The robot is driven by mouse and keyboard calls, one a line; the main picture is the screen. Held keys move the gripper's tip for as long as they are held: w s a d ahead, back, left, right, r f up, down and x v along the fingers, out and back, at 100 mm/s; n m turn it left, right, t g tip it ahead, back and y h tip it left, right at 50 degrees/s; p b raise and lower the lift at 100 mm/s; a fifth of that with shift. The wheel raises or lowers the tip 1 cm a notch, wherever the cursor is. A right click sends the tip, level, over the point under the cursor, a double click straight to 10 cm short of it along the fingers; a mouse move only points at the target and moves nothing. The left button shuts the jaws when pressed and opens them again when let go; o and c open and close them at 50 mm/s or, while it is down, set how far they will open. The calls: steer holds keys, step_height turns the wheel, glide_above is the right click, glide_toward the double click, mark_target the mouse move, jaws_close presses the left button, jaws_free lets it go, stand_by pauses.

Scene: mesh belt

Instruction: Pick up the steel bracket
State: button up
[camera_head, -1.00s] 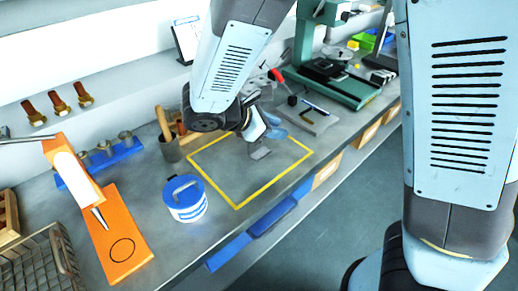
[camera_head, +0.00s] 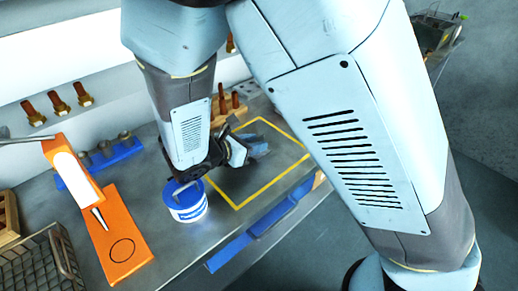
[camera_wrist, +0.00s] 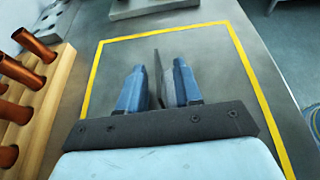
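The steel bracket (camera_wrist: 158,78) shows in the wrist view as a thin, dark upright plate with a grey part beside it, between the two blue fingers. My gripper (camera_wrist: 160,66) is open, with one finger on each side of the bracket. A small gap shows on the left; whether the right finger touches the grey part cannot be told. In the head view my gripper (camera_head: 254,147) is low over the yellow-outlined area, and the bracket is hidden behind it and the arm.
The yellow outline (camera_wrist: 94,75) surrounds the gripper. A wooden rack with copper rods (camera_wrist: 52,95) stands close on the left. In the head view, a blue-lidded tub (camera_head: 187,207), an orange holder (camera_head: 118,250) and a wire basket (camera_head: 40,262) stand nearer left.

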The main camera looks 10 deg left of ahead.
steer(key=shift+x, duration=1.65)
steer(key=shift+c, duration=0.5)
jaws_close()
